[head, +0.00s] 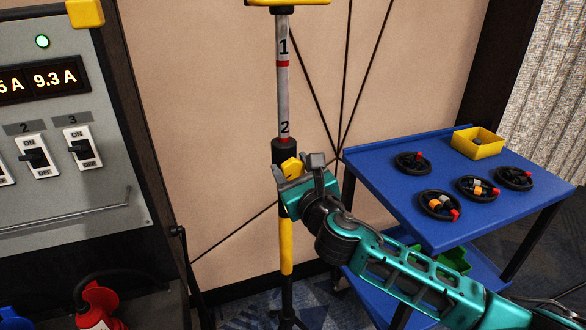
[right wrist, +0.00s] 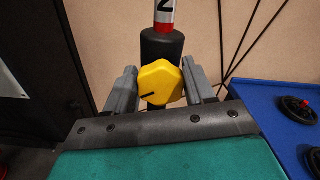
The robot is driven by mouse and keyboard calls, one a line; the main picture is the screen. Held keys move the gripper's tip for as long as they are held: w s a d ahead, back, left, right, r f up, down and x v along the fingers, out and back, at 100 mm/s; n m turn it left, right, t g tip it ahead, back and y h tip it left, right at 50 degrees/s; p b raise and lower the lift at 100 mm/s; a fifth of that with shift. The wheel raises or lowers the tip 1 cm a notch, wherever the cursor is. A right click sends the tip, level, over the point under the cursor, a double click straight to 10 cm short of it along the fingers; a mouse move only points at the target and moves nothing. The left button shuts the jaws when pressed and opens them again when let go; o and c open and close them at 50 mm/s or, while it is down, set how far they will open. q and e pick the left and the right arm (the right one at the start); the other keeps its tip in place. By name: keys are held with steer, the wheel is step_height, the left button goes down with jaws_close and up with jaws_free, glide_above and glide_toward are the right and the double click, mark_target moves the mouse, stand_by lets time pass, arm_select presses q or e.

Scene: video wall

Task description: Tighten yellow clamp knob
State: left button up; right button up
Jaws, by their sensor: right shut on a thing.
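The yellow clamp knob (head: 291,168) sits on the black collar (head: 284,149) of an upright pole, just below the number 2. In the right wrist view the yellow knob (right wrist: 160,82) lies between the two grey fingers, with a dark line on its face pointing left and slightly down. My right gripper (head: 296,173) is shut on the knob, one finger on each side of it; it also shows in the right wrist view (right wrist: 161,90). The grey pole (head: 283,95) has red bands and the numbers 1 and 2. My left gripper is not in view.
A blue cart (head: 378,168) at the right holds several black coiled cables and a yellow bin (head: 477,143). A grey switch panel (head: 60,130) with a lit display stands at the left. Thin black cables run behind the pole.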

steer(key=shift+m+p, duration=0.65)
steer(key=shift+m, duration=0.55)
steer(key=m, duration=0.3)
steer(key=shift+d+p, duration=0.1)
steer(key=shift+p, duration=0.25)
steer(key=o, duration=0.9)
steer(key=shift+o, duration=0.2)
steer(key=v, duration=1.2)
steer(key=shift+s, duration=0.4)
steer(key=shift+d, duration=0.15)
